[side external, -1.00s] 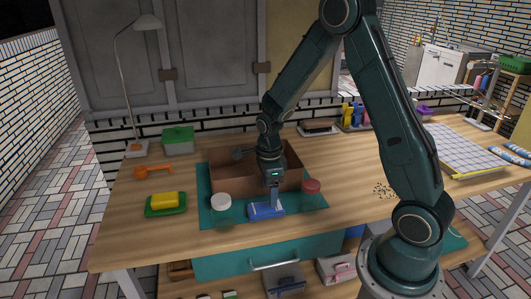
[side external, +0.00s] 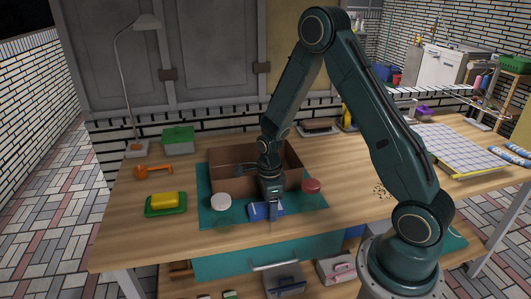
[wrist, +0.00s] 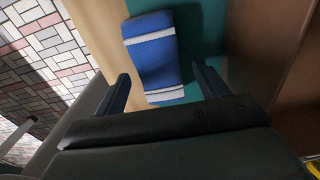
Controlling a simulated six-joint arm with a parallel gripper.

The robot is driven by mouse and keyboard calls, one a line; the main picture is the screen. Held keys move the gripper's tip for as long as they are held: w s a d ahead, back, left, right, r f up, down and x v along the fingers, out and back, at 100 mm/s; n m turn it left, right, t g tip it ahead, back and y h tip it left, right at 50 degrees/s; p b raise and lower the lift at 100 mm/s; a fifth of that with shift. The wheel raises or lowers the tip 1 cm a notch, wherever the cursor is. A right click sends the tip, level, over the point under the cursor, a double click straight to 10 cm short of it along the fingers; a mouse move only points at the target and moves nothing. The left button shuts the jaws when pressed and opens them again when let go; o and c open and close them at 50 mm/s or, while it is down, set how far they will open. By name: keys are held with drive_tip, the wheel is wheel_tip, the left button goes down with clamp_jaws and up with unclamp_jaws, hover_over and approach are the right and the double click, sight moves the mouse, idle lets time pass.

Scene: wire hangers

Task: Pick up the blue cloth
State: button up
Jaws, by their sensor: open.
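The blue cloth (side external: 261,210) lies folded on the teal mat (side external: 310,203), in front of the brown box. In the wrist view the cloth (wrist: 156,58) is blue with white stripes, and its near end lies between and just beyond the finger tips. My gripper (side external: 272,207) points down right over the cloth and hides part of it. In the wrist view my gripper (wrist: 160,82) is open, with one finger on each side of the cloth and nothing held. I cannot tell how far the fingertips are above the mat.
The open brown box (side external: 226,178) stands right behind the cloth. A white-lidded jar (side external: 221,202) is to the left and a red-lidded jar (side external: 311,187) to the right. A green dish with a yellow sponge (side external: 165,203) sits further left. The table's front edge is near.

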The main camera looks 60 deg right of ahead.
drive_tip(key=shift+f, duration=0.3)
drive_tip(key=c, duration=1)
drive_tip(key=shift+r, duration=0.1)
drive_tip(key=shift+c, duration=0.2)
wheel_tip(320, 180, up, 20)
idle(0.5)
idle(0.4)
